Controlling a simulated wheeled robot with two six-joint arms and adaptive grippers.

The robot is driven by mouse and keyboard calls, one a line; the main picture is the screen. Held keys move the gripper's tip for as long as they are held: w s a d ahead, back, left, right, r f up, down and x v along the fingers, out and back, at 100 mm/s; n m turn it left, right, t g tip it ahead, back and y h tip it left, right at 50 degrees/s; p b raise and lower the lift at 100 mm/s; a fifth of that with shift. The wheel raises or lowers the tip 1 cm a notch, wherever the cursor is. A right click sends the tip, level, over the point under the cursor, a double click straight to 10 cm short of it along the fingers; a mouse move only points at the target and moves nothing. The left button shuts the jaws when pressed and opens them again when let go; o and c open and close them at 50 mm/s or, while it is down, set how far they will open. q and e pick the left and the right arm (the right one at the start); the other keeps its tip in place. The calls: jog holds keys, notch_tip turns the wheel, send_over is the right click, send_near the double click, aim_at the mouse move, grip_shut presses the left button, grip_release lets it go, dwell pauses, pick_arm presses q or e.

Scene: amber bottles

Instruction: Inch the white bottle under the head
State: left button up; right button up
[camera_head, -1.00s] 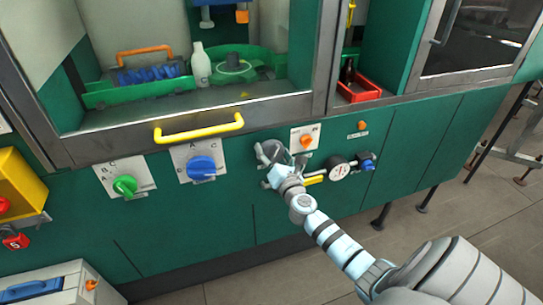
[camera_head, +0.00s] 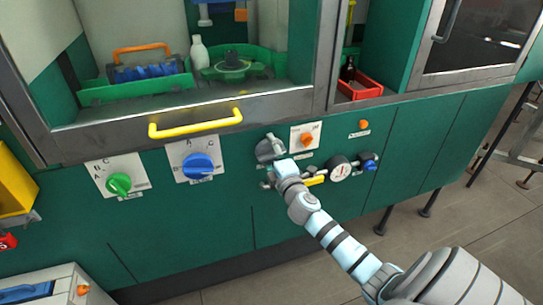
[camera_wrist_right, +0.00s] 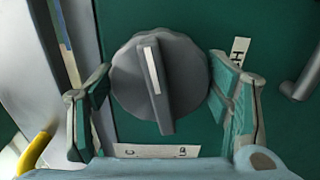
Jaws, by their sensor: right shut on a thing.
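The white bottle (camera_head: 199,52) stands upright inside the cabinet, at the left back of a green round table (camera_head: 232,64) with a dark post in its middle. Above it, at the top edge of the head view, hang a blue piece (camera_head: 206,21) and an orange piece (camera_head: 241,15). I cannot tell which of these is the head. My right gripper (camera_head: 272,160) is shut on a round grey knob (camera_head: 266,146) on the front panel. In the right wrist view, its fingers (camera_wrist_right: 162,108) flank the grey knob (camera_wrist_right: 160,80), whose white mark tilts slightly left of upright.
A yellow bar handle (camera_head: 195,123) sits below the cabinet opening. A green knob (camera_head: 119,184), a blue knob (camera_head: 199,165) and a gauge (camera_head: 339,172) are on the panel. A blue caddy (camera_head: 148,71) stands left of the bottle. A red tray (camera_head: 360,90) is at right.

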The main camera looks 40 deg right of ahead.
jog(key=m+b, duration=0.1)
jog(key=m, duration=0.3)
jog(key=shift+f+m+b, duration=0.2)
jog(key=shift+m+b, duration=0.1)
jog(key=shift+b, duration=0.1)
jog(key=shift+m+b, duration=0.7)
jog(key=shift+m, duration=1.2)
jog(key=o, duration=1.1)
jog(key=shift+o, duration=0.2)
jog(key=v, duration=1.2)
